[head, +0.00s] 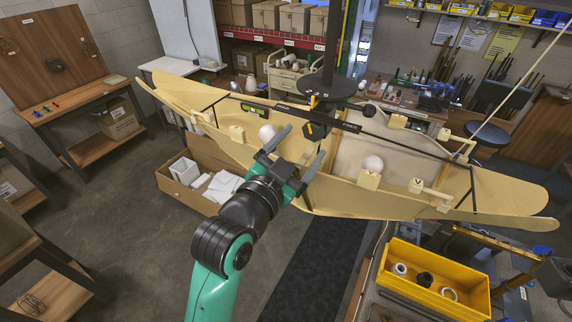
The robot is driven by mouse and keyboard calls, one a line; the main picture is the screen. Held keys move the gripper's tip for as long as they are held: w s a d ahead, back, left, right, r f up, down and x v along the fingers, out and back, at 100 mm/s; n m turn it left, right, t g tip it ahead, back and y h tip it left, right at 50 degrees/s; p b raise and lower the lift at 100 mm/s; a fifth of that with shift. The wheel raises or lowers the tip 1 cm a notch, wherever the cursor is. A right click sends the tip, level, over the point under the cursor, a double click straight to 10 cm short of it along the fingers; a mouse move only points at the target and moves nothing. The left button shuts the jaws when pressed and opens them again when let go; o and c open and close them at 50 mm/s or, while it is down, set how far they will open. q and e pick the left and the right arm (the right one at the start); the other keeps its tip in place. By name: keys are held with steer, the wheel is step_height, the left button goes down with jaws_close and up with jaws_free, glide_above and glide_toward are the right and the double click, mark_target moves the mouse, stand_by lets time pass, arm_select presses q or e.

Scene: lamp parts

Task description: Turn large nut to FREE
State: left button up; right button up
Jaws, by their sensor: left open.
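A pale wooden boat-shaped lamp frame (460,205) spans the middle of the head view. A black stem with a round disc (322,86) stands at its middle, above a black crossbar (345,126) with small white lettering that is too small to read surely. A small yellow piece (309,128) shows by the stem's foot. I cannot surely pick out the large nut; it may be at the stem's foot. My left gripper (303,142) is open, its two fingers apart, just below and in front of the crossbar. Nothing shows between the fingers. My right gripper is not in view.
White round bulbs (373,164) sit on the frame. A yellow bin (393,292) with ring-shaped parts stands at lower right. A cardboard box (189,204) with white pieces is under the frame's left side. A workbench (85,92) is at far left; the floor between is clear.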

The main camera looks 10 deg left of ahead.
arm_select(q)
steer(key=p+v, duration=0.5)
steer(key=v, duration=0.1)
steer(key=shift+s+a, duration=0.15)
steer(key=shift+s, duration=0.2)
